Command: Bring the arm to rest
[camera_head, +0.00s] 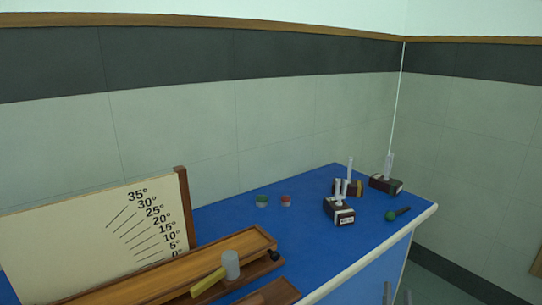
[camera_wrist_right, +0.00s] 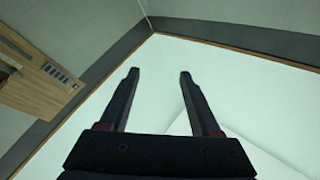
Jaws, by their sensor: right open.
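My right gripper (camera_wrist_right: 160,76) shows in the right wrist view with its two dark fingers apart and nothing between them. In the head view only the tips of my right gripper (camera_head: 397,296) show at the bottom edge, in front of the blue bench (camera_head: 333,253) and clear of its top. My left gripper is in neither view.
Floor is open at right.

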